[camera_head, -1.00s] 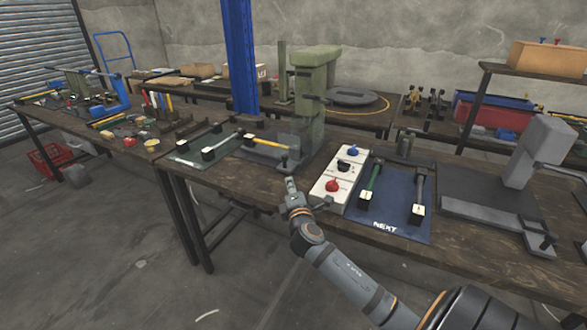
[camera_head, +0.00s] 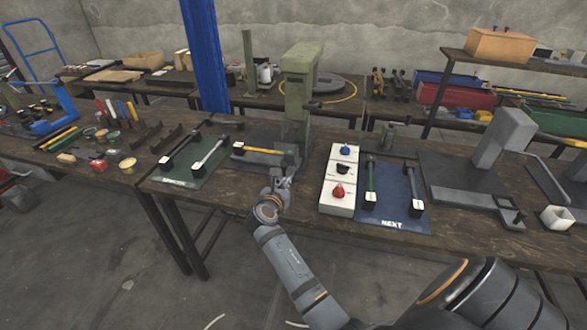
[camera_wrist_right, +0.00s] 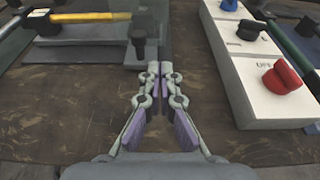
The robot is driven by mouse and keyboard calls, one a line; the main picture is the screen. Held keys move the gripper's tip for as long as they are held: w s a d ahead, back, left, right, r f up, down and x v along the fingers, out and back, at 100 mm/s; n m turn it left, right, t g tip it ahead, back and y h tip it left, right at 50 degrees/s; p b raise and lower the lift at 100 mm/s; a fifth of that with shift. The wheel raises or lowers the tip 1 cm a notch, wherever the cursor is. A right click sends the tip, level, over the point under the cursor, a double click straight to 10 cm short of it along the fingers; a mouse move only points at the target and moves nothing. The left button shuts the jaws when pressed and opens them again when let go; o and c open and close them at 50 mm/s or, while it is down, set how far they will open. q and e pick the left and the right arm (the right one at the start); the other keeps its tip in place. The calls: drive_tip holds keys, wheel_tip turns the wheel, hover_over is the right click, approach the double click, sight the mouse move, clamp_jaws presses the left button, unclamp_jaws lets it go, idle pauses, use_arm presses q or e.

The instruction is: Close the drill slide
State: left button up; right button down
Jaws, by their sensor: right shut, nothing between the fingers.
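The green drill press (camera_head: 302,95) stands upright on the middle table. Its grey base plate (camera_head: 240,157) carries a bar with a yellow handle (camera_head: 262,150), which also shows at the upper left of the wrist view (camera_wrist_right: 90,16). A small dark upright handle (camera_wrist_right: 138,42) on a grey plate, seemingly the slide's, is in front of the press. My right gripper (camera_head: 281,175) is at the table's front edge. In the wrist view its fingertips (camera_wrist_right: 160,70) are together and empty, just in front and to the right of that handle. I cannot tell whether they touch it.
A white switch box (camera_head: 338,182) with blue, black and red knobs stands close to the right of my gripper. A blue mat (camera_head: 396,205) with tools lies beyond it. A green mat (camera_head: 180,172) with two tools lies left of the press. Bare wood lies under my gripper.

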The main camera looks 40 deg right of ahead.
approach(300, 159)
drive_tip(key=shift+s+a+r, duration=0.55)
drive_tip(key=shift+s+a, duration=0.05)
drive_tip(key=shift+a, duration=0.05)
use_arm(q)
drive_tip(key=shift+f, duration=0.1)
use_arm(e)
drive_tip(key=w+d+b, duration=0.1)
drive_tip(key=w+d, duration=0.1)
drive_tip(key=d, duration=0.1)
drive_tip(key=w+d+b, duration=0.1)
drive_tip(key=w+d, duration=0.1)
drive_tip(key=shift+w+d+f+b, duration=0.1)
drive_tip(key=shift+w+d+b, duration=0.2)
drive_tip(key=shift+w+d, duration=0.1)
drive_tip(key=w+d, duration=0.2)
drive_tip(key=shift+w+d, duration=0.25)
drive_tip(key=shift+d, duration=0.15)
drive_tip(key=shift+r, duration=0.3)
use_arm(q)
drive_tip(key=f, duration=0.1)
drive_tip(key=w+d+f, duration=0.1)
drive_tip(key=shift+w+d+f, duration=0.15)
drive_tip(key=shift+d+f, duration=0.1)
drive_tip(key=shift+f, duration=0.15)
use_arm(e)
drive_tip(key=shift+r, duration=0.1)
use_arm(q)
drive_tip(key=shift+r, duration=0.1)
